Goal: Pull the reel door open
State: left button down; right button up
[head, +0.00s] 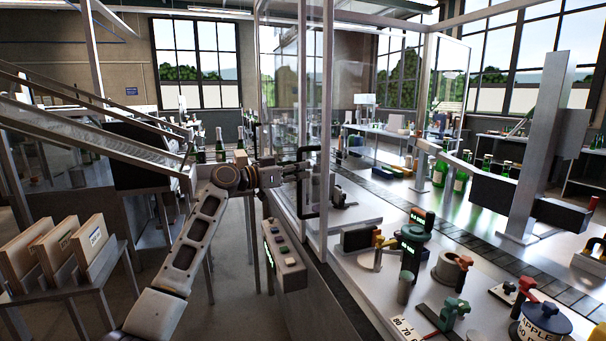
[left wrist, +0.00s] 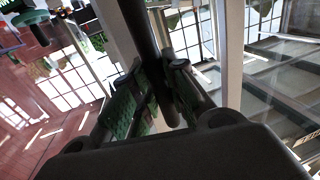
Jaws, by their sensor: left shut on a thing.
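The reel door (head: 314,90) is a clear panel in a pale metal frame at the middle of the head view. It carries a black upright bar handle (head: 315,209). My left gripper (head: 299,172) reaches in from the left and is shut on this handle. In the left wrist view the dark handle (left wrist: 139,25) runs down between the two green-padded fingers of my left gripper (left wrist: 160,103). The gripped part is partly hidden by the fingers. I cannot tell how far the door stands open. My right gripper is not in view.
A control box with buttons (head: 284,248) sits below my left gripper. A sloped metal chute (head: 90,127) and a rack of wooden boxes (head: 60,245) stand at left. The machine table (head: 365,205) at right holds several tools and green bottles (head: 460,180).

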pick_arm(q)
jog(key=w, duration=0.2)
jog(key=w+a, duration=0.1)
jog(key=w, duration=0.1)
jog(key=shift+w+a+r, duration=0.1)
jog(key=shift+a, duration=0.1)
jog(key=c, duration=1.6)
grip_release()
jog(key=shift+o, duration=0.9)
jog(key=v, duration=1.2)
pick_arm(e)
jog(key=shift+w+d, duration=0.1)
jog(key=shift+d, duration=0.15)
